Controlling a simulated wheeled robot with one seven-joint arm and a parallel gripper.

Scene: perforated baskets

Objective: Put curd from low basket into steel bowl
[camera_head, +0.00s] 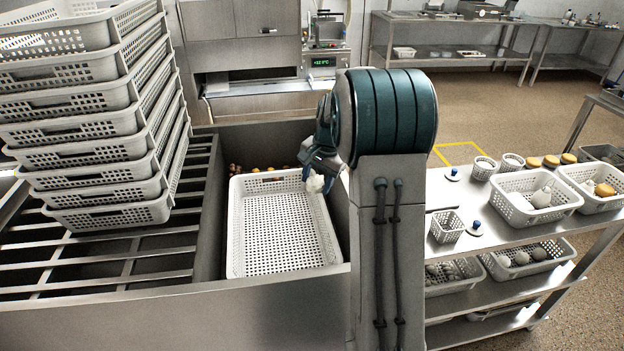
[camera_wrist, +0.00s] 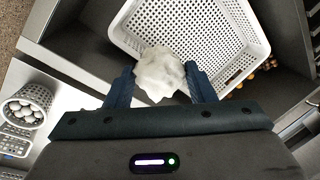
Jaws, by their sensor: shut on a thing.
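A white lump of curd (camera_wrist: 160,74) is between the two dark blue fingers of my gripper (camera_wrist: 162,88) in the wrist view. The curd also shows in the head view (camera_head: 317,184), small and partly hidden by the fingers. My gripper (camera_head: 320,172) is shut on the curd, above the right side of a low white perforated basket (camera_head: 290,262). The basket lies in a steel basin and looks empty in the head view. It also shows in the wrist view (camera_wrist: 258,40), beyond the fingertips. I cannot make out a steel bowl for certain in either view.
A tall stack of white baskets (camera_head: 95,155) stands on a slatted rack (camera_head: 120,265) at left. A steel shelf cart (camera_head: 470,205) at right holds baskets with pale lumps. The steel basin walls (camera_head: 210,200) surround the low basket. Small brownish round things lie behind the basket.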

